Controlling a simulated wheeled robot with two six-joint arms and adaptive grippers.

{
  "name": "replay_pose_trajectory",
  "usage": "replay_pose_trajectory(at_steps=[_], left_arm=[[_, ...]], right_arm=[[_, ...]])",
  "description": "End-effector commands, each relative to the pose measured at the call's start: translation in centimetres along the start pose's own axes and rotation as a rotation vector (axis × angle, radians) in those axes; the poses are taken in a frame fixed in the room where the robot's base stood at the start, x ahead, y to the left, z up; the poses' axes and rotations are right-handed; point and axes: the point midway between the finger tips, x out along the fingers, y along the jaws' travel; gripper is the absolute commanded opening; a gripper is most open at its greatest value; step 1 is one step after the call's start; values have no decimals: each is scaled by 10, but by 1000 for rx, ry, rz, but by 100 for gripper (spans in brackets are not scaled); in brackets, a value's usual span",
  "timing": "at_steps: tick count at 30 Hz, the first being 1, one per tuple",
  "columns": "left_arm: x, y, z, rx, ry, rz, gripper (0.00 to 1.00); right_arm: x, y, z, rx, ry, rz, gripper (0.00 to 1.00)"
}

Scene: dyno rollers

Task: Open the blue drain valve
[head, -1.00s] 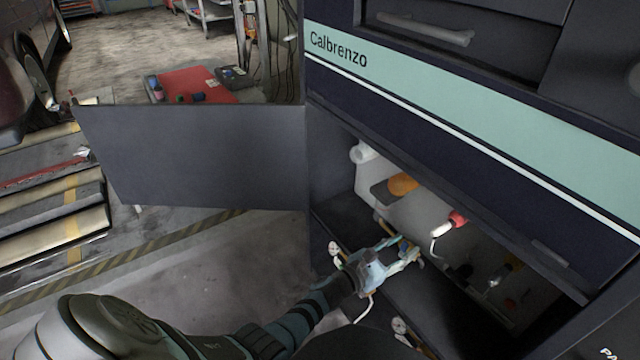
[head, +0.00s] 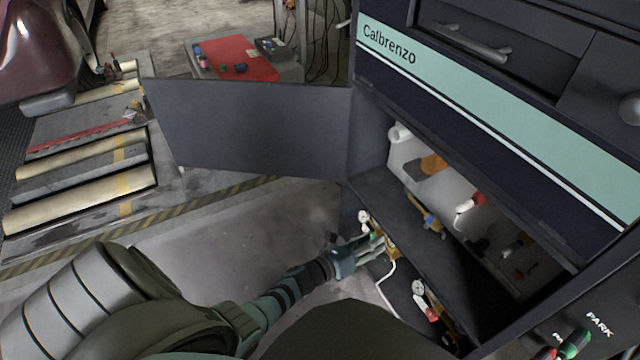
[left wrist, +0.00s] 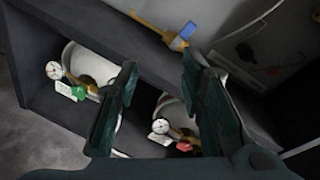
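The blue drain valve (head: 432,222) sits on a thin yellow-orange pipe inside the open cabinet, on its upper ledge. In the left wrist view its blue handle (left wrist: 185,33) shows at the top, beyond and between my fingertips, slanting to the pipe. I cannot tell whether the valve is open. My left gripper (head: 368,247) is in front of the cabinet, to the left of and below the valve, and apart from it. In the left wrist view the left gripper's two dark fingers (left wrist: 158,70) are wide apart with nothing held. My right gripper is not in view.
Below the ledge are a gauge with a green-handled valve (left wrist: 79,92) and a gauge with a red-handled valve (left wrist: 184,146), beside white cylinders. The open cabinet door (head: 250,128) stands to the left. A red-ended white fitting (head: 470,202) is deeper inside.

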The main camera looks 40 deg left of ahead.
Motion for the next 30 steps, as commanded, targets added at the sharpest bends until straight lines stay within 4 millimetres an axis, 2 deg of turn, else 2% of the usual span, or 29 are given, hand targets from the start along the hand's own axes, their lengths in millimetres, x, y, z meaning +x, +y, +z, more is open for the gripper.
replay_pose_trajectory(at_steps=[1,6,12,15,20,30], left_arm=[[-11,-5,12,-83,18,34,36],[-50,4,11,-442,68,197,36],[-101,10,3,-831,81,400,36],[-121,13,-2,-968,72,478,36],[-138,16,-9,-1079,60,544,36],[-143,19,-16,-1116,56,568,36]], right_arm=[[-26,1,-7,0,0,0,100],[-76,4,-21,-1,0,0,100],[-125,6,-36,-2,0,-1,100],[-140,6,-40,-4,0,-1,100],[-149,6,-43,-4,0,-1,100],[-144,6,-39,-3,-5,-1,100]])
